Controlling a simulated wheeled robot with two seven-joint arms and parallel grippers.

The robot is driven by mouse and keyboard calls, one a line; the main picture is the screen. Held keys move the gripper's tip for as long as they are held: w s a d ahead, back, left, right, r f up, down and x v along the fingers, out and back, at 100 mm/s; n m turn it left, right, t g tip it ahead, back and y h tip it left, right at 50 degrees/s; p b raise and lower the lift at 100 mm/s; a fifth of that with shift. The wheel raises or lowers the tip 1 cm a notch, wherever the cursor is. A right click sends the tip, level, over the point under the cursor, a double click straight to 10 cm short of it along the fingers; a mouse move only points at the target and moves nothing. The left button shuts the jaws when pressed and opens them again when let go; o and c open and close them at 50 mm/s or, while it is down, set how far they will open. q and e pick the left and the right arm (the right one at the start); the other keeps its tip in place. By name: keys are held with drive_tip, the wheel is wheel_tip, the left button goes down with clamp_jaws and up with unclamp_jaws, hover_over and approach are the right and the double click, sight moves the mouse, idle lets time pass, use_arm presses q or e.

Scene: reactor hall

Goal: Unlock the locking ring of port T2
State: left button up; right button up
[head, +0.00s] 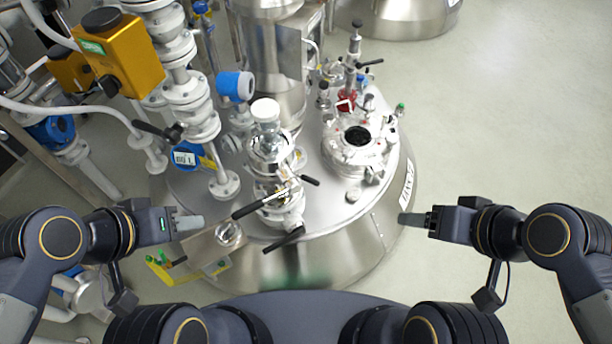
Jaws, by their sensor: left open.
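The reactor lid (320,200) carries several ports, and I cannot read a T2 label on any of them. A metal fitting stack with black lever handles (277,200) stands at the front middle of the lid, topped by a white cap (265,110). To its right is a round flanged port with a dark opening (358,138). Any locking ring is too small to tell apart. My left gripper (198,222) is open and empty, left of the lever stack and apart from it. My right gripper (405,219) is off the lid's right edge, near the vessel wall; its finger gap is hidden.
A yellow actuator box (122,50), white pipework and blue instruments (235,86) crowd the left side. A red-collared valve (347,101) stands behind the open port. A yellow bracket (185,276) lies below my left gripper. Floor on the right is clear.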

drive_tip(key=shift+s+d, duration=0.2)
